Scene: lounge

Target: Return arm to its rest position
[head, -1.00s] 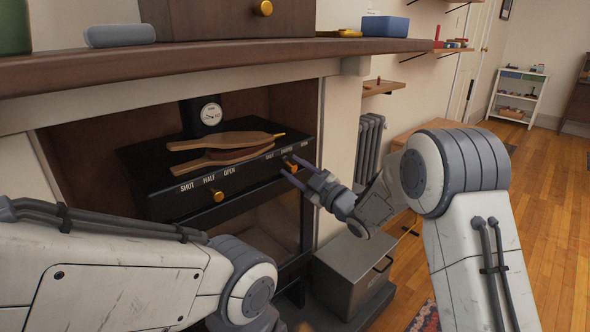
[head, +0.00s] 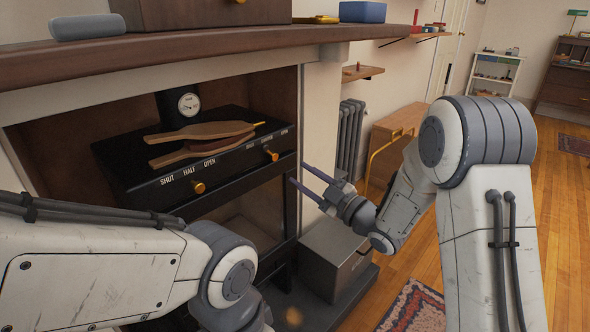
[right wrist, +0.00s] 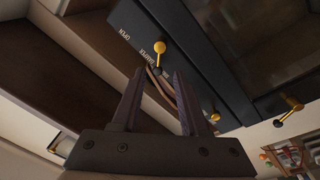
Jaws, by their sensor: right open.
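My right gripper (head: 300,174) is open and empty in the head view, its two purplish fingers pointing left toward the black stove (head: 130,176). It is apart from the stove's right brass knob (head: 270,155), to its right and lower. A second brass knob (head: 198,187) is at the left of the stove front. In the right wrist view both fingers (right wrist: 155,98) stand apart with nothing held, and a brass knob (right wrist: 160,50) shows beyond them. My left arm crosses the lower left of the head view; its gripper is out of frame.
Wooden bellows (head: 205,132) lie on the stove top. The mantel shelf (head: 200,51) runs above, with a blue box (head: 362,12) on it. A grey metal box (head: 335,258) stands below my right gripper. Open wooden floor (head: 560,215) lies to the right.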

